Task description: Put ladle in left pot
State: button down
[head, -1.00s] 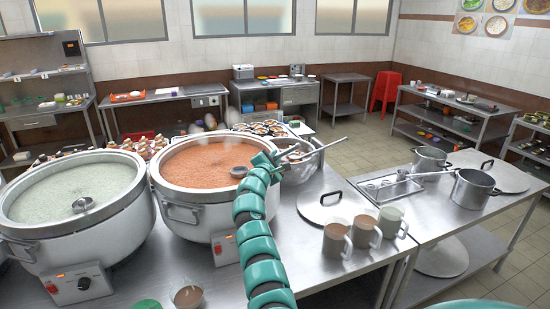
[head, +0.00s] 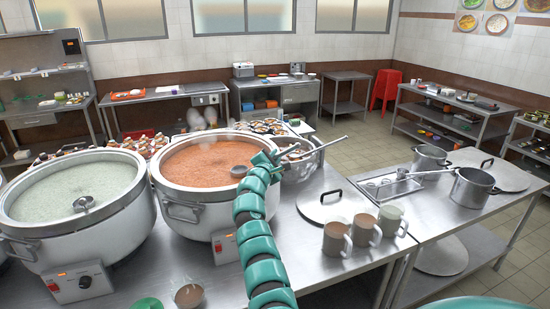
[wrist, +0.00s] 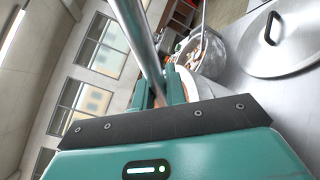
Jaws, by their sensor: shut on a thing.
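The left pot (head: 130,218) is a large white cooker full of pale green congee. A round metal piece (head: 83,204) sits in its surface. The right pot (head: 190,200) holds orange-red congee, and a dark ladle bowl (head: 238,171) shows at its right side. My gripper (head: 272,157) is over the right pot's right rim. In the wrist view my gripper (wrist: 158,97) is shut on a long metal handle, the ladle (wrist: 137,35). The arm hides where this handle meets the bowl in the head view.
A metal bowl (head: 305,172) with a long handle sticking out stands right of the right pot. Several mugs (head: 366,232) and a lid (head: 318,208) are on the counter. A saucepan (head: 472,190) is further right. Bare counter lies in front of the mugs.

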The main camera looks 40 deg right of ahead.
jog(key=shift+f, duration=0.3)
jog(key=c, duration=1.3)
grip_release()
jog(key=shift+c, duration=0.2)
jog(key=shift+s+a, duration=0.1)
jog(key=b+v, duration=0.4)
jog(key=v, duration=1.3)
